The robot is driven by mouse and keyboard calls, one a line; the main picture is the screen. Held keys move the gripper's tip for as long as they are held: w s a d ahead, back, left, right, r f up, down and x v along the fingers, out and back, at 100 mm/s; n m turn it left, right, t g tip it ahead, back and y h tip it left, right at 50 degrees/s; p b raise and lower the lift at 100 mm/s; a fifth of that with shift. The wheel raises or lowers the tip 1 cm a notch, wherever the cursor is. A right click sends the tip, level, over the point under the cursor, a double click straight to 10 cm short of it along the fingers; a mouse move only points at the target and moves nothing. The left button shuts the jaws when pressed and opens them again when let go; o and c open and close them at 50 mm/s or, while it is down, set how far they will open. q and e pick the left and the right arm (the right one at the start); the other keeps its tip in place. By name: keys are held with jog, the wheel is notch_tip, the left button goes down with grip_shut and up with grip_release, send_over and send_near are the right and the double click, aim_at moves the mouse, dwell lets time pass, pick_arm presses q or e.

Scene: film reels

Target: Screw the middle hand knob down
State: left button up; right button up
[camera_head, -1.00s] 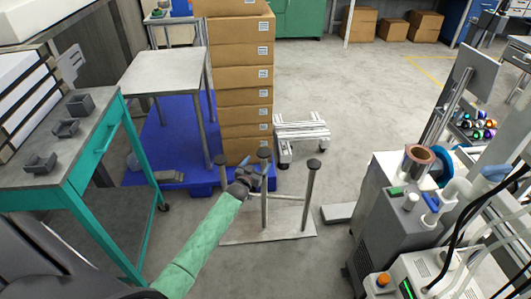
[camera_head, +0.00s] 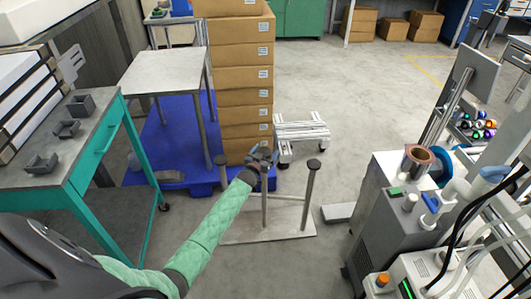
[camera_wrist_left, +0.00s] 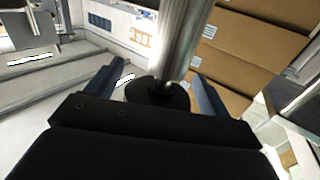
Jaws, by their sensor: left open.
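Three upright metal posts with dark round hand knobs stand on a pale base plate (camera_head: 290,229). The left knob (camera_head: 220,159) and the right knob (camera_head: 313,163) are free of my gripper. My left gripper (camera_head: 263,154) is at the top of the middle post (camera_head: 264,207), its fingers around the middle knob and partly hiding it. In the left wrist view the dark middle knob (camera_wrist_left: 158,93) lies between the two open fingers, with gaps at its sides. The post runs up from it in that picture. My right gripper is out of view.
A tall stack of cardboard boxes (camera_head: 245,69) on a blue platform (camera_head: 168,137) stands just behind the posts. A teal-framed table (camera_head: 96,137) is at the left, a grey machine (camera_head: 390,230) at the right. Floor right of the posts is mostly clear.

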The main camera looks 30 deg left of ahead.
pick_arm(q)
jog(key=c, duration=1)
